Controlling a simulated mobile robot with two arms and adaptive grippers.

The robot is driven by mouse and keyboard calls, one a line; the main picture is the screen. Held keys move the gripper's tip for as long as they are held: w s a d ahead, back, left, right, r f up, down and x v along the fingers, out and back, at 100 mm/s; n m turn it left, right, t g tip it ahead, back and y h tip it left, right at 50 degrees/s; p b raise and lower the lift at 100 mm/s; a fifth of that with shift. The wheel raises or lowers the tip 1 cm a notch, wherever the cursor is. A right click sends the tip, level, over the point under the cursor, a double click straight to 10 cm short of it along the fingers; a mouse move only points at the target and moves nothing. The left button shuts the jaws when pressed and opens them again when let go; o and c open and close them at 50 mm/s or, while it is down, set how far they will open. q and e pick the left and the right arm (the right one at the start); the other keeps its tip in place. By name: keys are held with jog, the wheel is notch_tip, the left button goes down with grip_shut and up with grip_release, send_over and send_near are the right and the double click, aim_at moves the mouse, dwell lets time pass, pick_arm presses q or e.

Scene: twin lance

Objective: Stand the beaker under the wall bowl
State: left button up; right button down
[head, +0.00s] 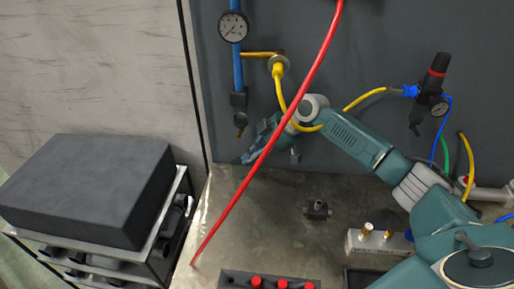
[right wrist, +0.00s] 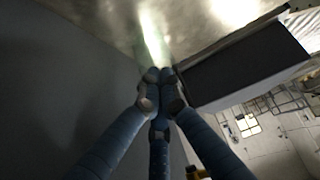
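I see no beaker and no wall bowl in either view. My right gripper (head: 250,154) is in front of the grey wall panel, above the back left part of the metal bench, and the red line partly covers it. In the right wrist view its blue fingers (right wrist: 160,78) come together at the tips with nothing visible between them. My left gripper is not in view.
A red line (head: 268,147) slants across the view. The wall carries a gauge (head: 234,27) and a black regulator (head: 434,82). The bench (head: 262,215) holds a small metal block (head: 317,209) and a pale fitting block (head: 365,243). A dark box (head: 95,185) tops the left rack.

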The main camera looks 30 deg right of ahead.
jog(key=shift+x, duration=0.9)
jog(key=shift+w+a+f, duration=0.1)
jog(key=shift+a+f, duration=0.05)
jog(key=shift+f, duration=0.1)
jog(key=shift+s+d, duration=0.2)
jog(key=shift+d, duration=0.05)
jog(key=shift+s+d+p, duration=0.35)
jog(key=shift+s+d, duration=0.2)
jog(key=shift+d, duration=0.1)
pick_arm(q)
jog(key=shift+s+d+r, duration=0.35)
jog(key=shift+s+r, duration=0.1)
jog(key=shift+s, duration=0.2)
